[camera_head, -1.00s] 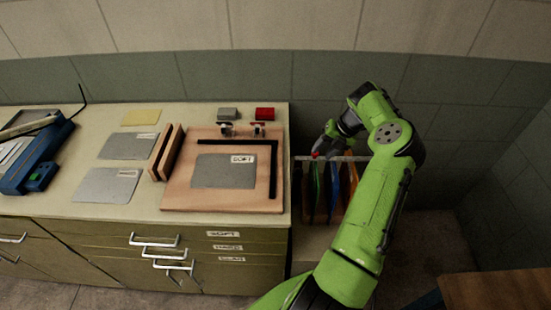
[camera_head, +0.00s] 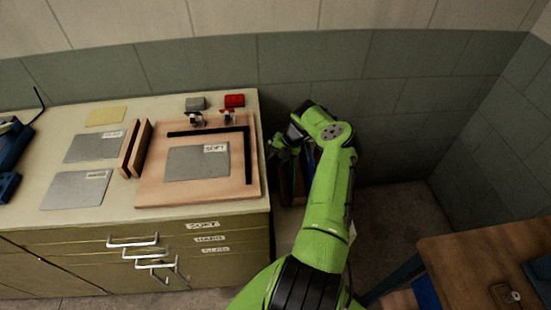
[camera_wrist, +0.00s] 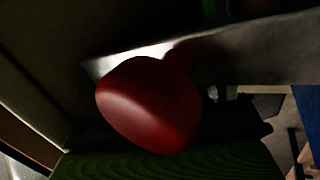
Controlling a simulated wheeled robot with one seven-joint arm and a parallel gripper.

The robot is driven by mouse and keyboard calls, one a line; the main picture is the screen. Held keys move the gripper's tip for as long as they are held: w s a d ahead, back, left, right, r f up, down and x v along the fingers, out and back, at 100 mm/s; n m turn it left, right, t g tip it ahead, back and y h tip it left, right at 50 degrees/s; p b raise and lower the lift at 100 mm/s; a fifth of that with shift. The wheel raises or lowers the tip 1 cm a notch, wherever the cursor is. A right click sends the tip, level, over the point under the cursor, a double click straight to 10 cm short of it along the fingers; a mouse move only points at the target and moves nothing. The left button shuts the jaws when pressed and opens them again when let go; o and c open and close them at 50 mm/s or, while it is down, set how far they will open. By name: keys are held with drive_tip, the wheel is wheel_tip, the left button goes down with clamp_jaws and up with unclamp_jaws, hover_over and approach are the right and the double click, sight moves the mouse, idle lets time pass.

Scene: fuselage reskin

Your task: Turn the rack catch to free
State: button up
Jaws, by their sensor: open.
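The rack (camera_head: 285,188) stands in the gap right of the bench, mostly hidden behind my arm. A few coloured sheets show in it. My gripper (camera_head: 280,150) is at the rack's top, near the bench's right edge; it is open, though its fingers are hard to make out. In the wrist view a rounded red knob (camera_wrist: 148,105), seemingly the rack catch, is large and close. It sits against a pale metal bar (camera_wrist: 255,50). I cannot tell whether a finger touches it. In the head view the knob is hidden.
The bench (camera_head: 80,215) on the left bears a wooden board (camera_head: 195,195) with a grey sheet marked SOFT (camera_head: 195,162), two clamps and loose sheets. Drawers (camera_head: 140,255) are below. A wooden table (camera_head: 480,265) is at lower right. Floor between is clear.

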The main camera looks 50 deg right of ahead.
drive_tip(key=c, duration=0.7)
drive_tip(key=shift+a+r+g+h+p, duration=0.15)
drive_tip(key=shift+r+g+h+p, duration=0.15)
drive_tip(key=shift+p, duration=0.35)
drive_tip(key=shift+f+h+p, duration=0.15)
drive_tip(key=shift+h+p, duration=0.15)
drive_tip(key=o, duration=0.7)
drive_tip(key=v, duration=1.5)
drive_tip(key=shift+w+r+p, duration=0.15)
drive_tip(key=shift+r+p, duration=0.2)
drive_tip(key=shift+r, duration=0.05)
drive_tip(key=shift+o, duration=0.2)
